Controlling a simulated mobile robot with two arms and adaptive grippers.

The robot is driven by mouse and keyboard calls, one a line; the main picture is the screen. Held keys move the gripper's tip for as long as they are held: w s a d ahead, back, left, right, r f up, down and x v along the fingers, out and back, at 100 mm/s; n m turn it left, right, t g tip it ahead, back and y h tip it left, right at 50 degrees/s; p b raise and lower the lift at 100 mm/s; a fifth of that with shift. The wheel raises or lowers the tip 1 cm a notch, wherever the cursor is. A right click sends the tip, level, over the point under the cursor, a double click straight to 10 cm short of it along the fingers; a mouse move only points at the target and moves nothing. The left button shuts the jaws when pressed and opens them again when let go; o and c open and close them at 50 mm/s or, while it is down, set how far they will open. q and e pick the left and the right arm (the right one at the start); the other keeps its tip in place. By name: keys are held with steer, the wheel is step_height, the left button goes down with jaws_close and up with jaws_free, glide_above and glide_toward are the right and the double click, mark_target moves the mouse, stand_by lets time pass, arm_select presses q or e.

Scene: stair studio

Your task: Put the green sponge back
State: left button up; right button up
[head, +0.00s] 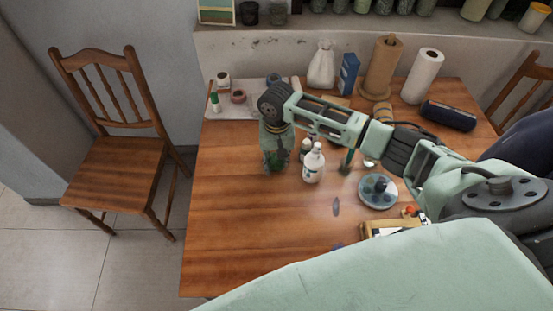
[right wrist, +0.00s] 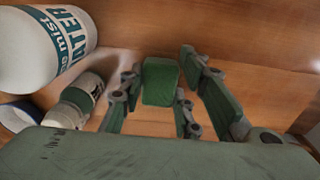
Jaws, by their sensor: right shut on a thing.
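My right gripper (head: 276,165) reaches down low over the left part of the wooden table (head: 225,215). In the right wrist view, the green sponge (right wrist: 160,82) is a small green block between the fingers, and the gripper is shut on it. In the head view, the gripper and arm mostly hide the sponge. I cannot tell whether the sponge touches the table. My left gripper is not in view.
A white bottle (head: 314,165) stands close right of the gripper, beside a smaller bottle (head: 305,149). A blue-grey plate (head: 388,202) and a wooden tray (head: 366,232) lie further right. A light mat (head: 229,112) with rolls lies behind. The table's front left is clear.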

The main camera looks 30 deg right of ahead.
mark_target(277, 161)
steer(key=shift+f, duration=0.2)
steer(key=shift+f, duration=0.15)
steer(key=o, duration=1)
step_height(277, 161, up, 12)
steer(key=shift+r, duration=0.15)
stand_by(0.4)
